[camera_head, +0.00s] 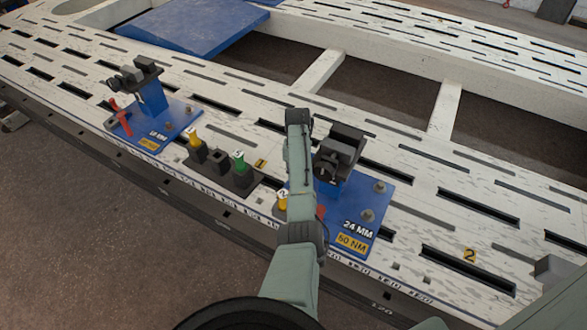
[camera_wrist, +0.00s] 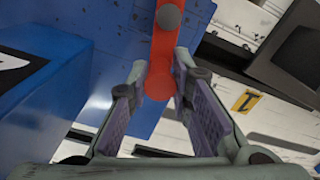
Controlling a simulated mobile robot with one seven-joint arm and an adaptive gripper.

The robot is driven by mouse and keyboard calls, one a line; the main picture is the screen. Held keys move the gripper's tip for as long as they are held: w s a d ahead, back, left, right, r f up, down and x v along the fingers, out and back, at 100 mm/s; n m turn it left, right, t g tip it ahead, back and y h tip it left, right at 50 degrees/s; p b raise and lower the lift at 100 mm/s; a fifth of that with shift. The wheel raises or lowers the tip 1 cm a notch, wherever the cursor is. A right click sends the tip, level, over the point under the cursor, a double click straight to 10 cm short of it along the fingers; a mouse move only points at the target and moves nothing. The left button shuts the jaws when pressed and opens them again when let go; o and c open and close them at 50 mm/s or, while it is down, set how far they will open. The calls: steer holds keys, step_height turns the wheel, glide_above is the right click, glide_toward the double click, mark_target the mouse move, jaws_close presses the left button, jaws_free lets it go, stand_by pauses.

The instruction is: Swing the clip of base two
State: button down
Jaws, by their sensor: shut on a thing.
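The red clip (camera_wrist: 163,45) shows in the wrist view as a bar with a grey round pin at its far end and a rounded near end. My gripper (camera_wrist: 160,66) has its two fingers on either side of the clip's near end and is shut on it. In the head view the blue base (camera_head: 378,205) marked 24 MM and 50 NM carries a dark clamp head (camera_head: 338,152). A sliver of red (camera_head: 320,212) shows beside my arm there; my arm hides the rest of the clip and my fingers.
Another blue base (camera_head: 175,125) with a red clip (camera_head: 120,112) stands at the left. Yellow-topped (camera_head: 193,137) and green-topped (camera_head: 238,158) pieces stand in dark holders between the bases. Yellow labels 1 (camera_head: 262,163) and 2 (camera_head: 470,255) mark the slotted bench (camera_head: 420,178).

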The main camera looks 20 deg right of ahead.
steer(key=shift+s+d+m+p, duration=0.25)
steer(key=shift+m+p, duration=0.2)
steer(key=shift+m, duration=0.35)
steer(key=c, duration=1.4)
jaws_free()
steer(key=shift+r, duration=0.1)
step_height(320, 180, up, 12)
steer(key=shift+f, duration=0.1)
